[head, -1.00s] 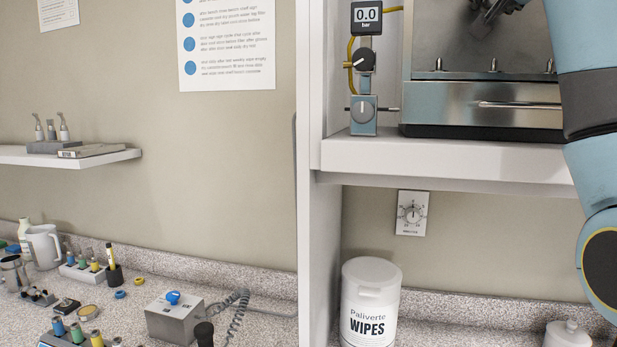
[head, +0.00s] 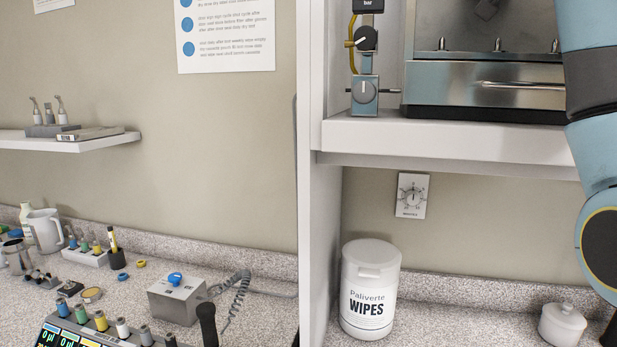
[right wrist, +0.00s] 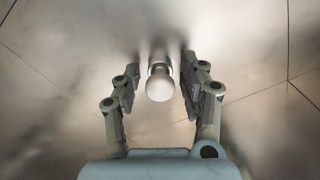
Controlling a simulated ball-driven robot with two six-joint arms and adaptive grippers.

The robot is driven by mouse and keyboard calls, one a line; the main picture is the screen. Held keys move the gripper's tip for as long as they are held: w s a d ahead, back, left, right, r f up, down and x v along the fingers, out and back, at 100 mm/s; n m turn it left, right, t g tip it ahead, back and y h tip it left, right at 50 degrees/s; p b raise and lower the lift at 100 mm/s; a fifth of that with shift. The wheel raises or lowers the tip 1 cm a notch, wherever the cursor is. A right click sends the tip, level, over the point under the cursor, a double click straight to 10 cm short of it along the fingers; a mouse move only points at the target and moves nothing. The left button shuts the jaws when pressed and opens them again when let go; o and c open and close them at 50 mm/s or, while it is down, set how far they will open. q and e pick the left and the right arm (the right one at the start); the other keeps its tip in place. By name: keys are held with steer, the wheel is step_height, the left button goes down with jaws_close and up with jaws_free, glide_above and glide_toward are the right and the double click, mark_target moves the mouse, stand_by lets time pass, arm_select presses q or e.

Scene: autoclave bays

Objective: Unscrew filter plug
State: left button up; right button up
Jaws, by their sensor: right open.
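In the right wrist view, a pale rounded plug or knob (right wrist: 159,82) sticks out from a smooth metal surface. My right gripper (right wrist: 160,88) is open, with one finger on each side of it. Small gaps show between the knob and both fingers, and I see no contact. In the head view my right arm comes down the right edge. A dark grey shape (head: 488,9) shows inside the steel autoclave bay (head: 485,82) at the top; I cannot tell if it is part of my gripper. My left gripper is out of view.
The bay stands on a white shelf (head: 440,136), beside a regulator with a dial (head: 364,91). Below are a wipes tub (head: 370,290) and a small lidded jar (head: 562,324). A grey box with a blue knob (head: 178,300) and several coloured vials stand on the left counter.

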steer(key=m, duration=0.5)
steer(key=m+b, duration=0.1)
steer(key=m, duration=0.6)
steer(key=m+b, duration=0.1)
steer(key=m, duration=0.5)
steer(key=m+b, duration=0.1)
steer(key=m, duration=0.3)
steer(key=shift+m+b, duration=0.3)
steer(key=shift+m, duration=1.2)
